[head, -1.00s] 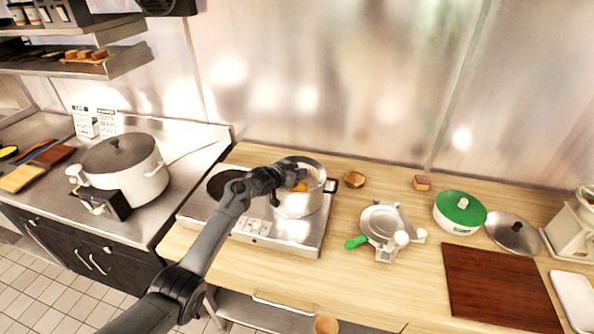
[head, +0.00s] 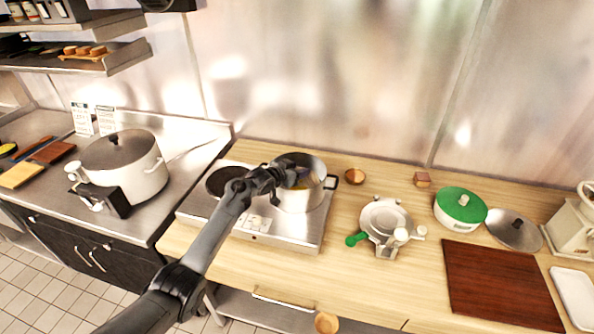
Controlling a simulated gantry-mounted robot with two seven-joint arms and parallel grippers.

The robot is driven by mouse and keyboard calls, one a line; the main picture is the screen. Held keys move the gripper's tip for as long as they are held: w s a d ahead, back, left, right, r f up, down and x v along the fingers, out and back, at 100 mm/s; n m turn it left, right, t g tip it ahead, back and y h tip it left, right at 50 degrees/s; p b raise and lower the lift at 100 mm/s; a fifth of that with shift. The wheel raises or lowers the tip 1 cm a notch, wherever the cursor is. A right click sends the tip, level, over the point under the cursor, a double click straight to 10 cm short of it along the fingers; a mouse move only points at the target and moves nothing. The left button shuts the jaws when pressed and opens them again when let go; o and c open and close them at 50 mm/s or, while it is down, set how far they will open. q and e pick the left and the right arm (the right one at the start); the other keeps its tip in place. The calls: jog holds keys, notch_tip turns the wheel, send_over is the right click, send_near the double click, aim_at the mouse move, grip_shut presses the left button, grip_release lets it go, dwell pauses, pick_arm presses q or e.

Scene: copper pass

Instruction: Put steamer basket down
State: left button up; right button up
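A silver pot (head: 303,194) stands on the right burner of the two-burner hot plate (head: 288,233). My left gripper (head: 290,174) is at the pot's mouth, over its left rim. The fingers are dark and small there, so I cannot tell whether they are open or shut. Something bluish and yellowish shows inside the pot beside the gripper, but no steamer basket can be made out clearly. My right gripper is not in view.
A large lidded pot (head: 140,180) stands on the left counter.

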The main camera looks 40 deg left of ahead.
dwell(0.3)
pick_arm(q)
jog(key=shift+r+p, duration=0.5)
jog(key=shift+r, duration=0.25)
jog(key=shift+s+f, duration=0.1)
jog(key=shift+s, duration=0.15)
jog(key=b+v, duration=0.1)
jog(key=v, duration=1)
jog(key=s+d+f+m+g+y, duration=0.15)
jog(key=s+d+f+g, duration=0.35)
jog(key=s+d+f, duration=1.2)
jog(key=s+d+g, duration=0.1)
jog(key=s+d, duration=0.2)
jog(key=s, duration=0.4)
jog(key=s+d+g+h, duration=0.1)
jog(key=s+d+g, duration=0.1)
jog(key=s, duration=0.5)
jog(key=s+d+g, duration=0.2)
jog(key=s+d, duration=0.2)
jog(key=s, duration=0.4)
jog(key=shift+d+r+m+h, duration=0.2)
jog(key=shift+m+h, duration=0.05)
jog(key=shift+h, duration=0.1)
